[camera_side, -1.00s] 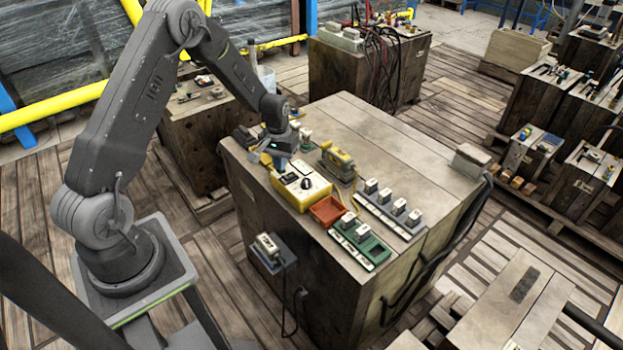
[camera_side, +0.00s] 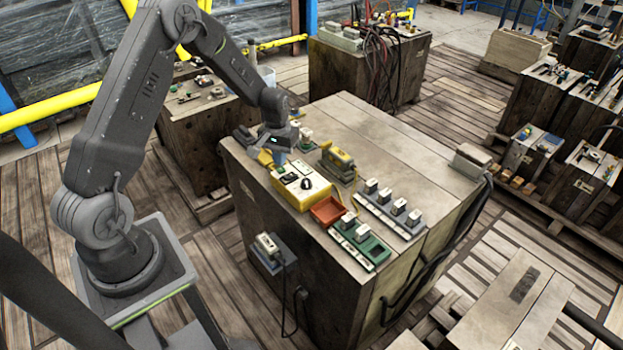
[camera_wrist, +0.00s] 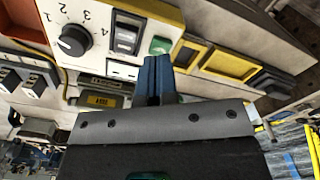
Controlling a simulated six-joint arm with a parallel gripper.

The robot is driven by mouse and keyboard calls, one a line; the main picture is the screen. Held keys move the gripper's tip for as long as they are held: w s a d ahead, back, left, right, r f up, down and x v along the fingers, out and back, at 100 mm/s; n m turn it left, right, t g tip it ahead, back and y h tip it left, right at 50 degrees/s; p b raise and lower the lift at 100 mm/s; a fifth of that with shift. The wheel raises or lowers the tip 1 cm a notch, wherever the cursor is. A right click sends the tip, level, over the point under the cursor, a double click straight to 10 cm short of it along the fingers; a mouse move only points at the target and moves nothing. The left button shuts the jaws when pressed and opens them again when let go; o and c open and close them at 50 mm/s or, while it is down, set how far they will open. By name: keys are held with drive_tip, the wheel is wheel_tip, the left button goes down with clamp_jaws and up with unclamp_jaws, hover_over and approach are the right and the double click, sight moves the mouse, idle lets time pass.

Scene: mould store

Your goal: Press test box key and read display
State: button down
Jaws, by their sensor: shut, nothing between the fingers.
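The yellow test box (camera_side: 300,193) sits near the front edge of the wooden block. Its pale top carries a black dial (camera_side: 307,184), which also shows in the wrist view (camera_wrist: 73,40) beside printed numbers. A dark rectangular part (camera_wrist: 127,33) sits beside the dial; I cannot tell whether it is a display, and no reading is legible. A green key (camera_wrist: 160,45) is at the box's end. My gripper (camera_wrist: 152,62) has its blue fingers shut and empty, tips close to the green key; I cannot tell whether they touch. In the side view my gripper (camera_side: 279,157) is just above that end.
A red-orange tray (camera_side: 328,210) adjoins the test box. A green board (camera_side: 359,247) and a grey strip with switches (camera_side: 391,212) lie to its right. The block's top (camera_side: 390,135) is clear towards the back.

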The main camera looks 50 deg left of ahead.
drive_tip(key=shift+r, duration=2.35)
drive_tip(key=shift+d+r, duration=0.1)
drive_tip(key=shift+r, duration=0.05)
drive_tip(key=s+d+r+m+t, duration=0.1)
drive_tip(key=s+d+r, duration=0.2)
drive_tip(key=d+r, duration=0.35)
drive_tip(key=s+d+r+m+t, duration=0.1)
drive_tip(key=s+d+r+m, duration=0.2)
drive_tip(key=r, duration=0.7)
drive_tip(key=s+d+r+m+t, duration=0.1)
drive_tip(key=s+d+r, duration=0.2)
drive_tip(key=s+d, duration=0.2)
drive_tip(key=s+d+r+m+t, duration=0.1)
drive_tip(key=s+d, duration=0.4)
drive_tip(key=s, duration=0.6)
wheel_tip(320, 180, up, 2)
drive_tip(key=shift+s+r+t, duration=0.1)
drive_tip(key=shift+s+t, duration=0.2)
drive_tip(key=shift+t, duration=0.5)
drive_tip(key=c, duration=1.9)
unclamp_jaws()
